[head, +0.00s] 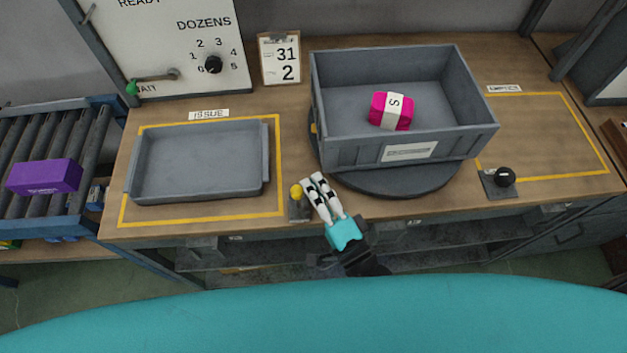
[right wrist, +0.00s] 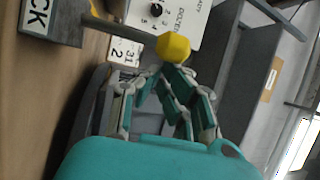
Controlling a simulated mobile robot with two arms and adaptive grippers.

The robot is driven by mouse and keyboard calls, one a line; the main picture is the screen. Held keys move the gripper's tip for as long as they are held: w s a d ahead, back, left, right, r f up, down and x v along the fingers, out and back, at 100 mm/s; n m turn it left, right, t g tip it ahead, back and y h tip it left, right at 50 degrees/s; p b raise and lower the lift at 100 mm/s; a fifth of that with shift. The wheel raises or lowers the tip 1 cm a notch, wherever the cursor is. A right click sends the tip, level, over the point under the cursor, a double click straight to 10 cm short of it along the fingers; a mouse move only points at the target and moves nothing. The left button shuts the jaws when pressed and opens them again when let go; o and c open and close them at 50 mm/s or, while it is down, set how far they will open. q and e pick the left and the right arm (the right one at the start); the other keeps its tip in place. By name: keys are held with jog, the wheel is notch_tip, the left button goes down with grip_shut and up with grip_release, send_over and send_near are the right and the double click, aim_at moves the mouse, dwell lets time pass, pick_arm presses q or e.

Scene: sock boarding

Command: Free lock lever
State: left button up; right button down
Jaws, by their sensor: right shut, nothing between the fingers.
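The lock lever is a rod with a yellow knob (head: 296,191) on a small grey base (head: 298,210) at the table's front edge. In the right wrist view the yellow knob (right wrist: 173,48) sits at the end of the rod (right wrist: 125,28), just beyond my fingertips, and the base (right wrist: 60,22) shows part of a label ending in "CK". My right gripper (head: 313,178) is shut and empty, just right of the knob in the head view. I cannot tell whether it touches the knob. My left gripper is not in view.
A grey crate (head: 350,147) holding a pink pack (head: 391,112) stands on a dark turntable (head: 400,193). An empty grey tray (head: 200,160) lies at left. A black knob (head: 505,176) is at right. A roller conveyor (head: 60,140) carries a purple box (head: 45,177).

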jog(key=s+n+t+y+b, duration=0.1)
jog(key=b, duration=0.2)
jog(key=s+f+n+t+y+b, duration=0.1)
jog(key=b, duration=0.3)
jog(key=shift+s+n+t+y, duration=0.35)
jog(key=shift+n+t+y, duration=0.05)
jog(key=shift+s+r+n+y+b, duration=0.1)
jog(key=shift+s+n+y+b, duration=0.25)
jog(key=shift+b, duration=0.6)
jog(key=shift+w, duration=0.1)
jog(key=v, duration=1.2)
jog(key=shift+w+a, duration=0.1)
jog(key=shift+w, duration=0.05)
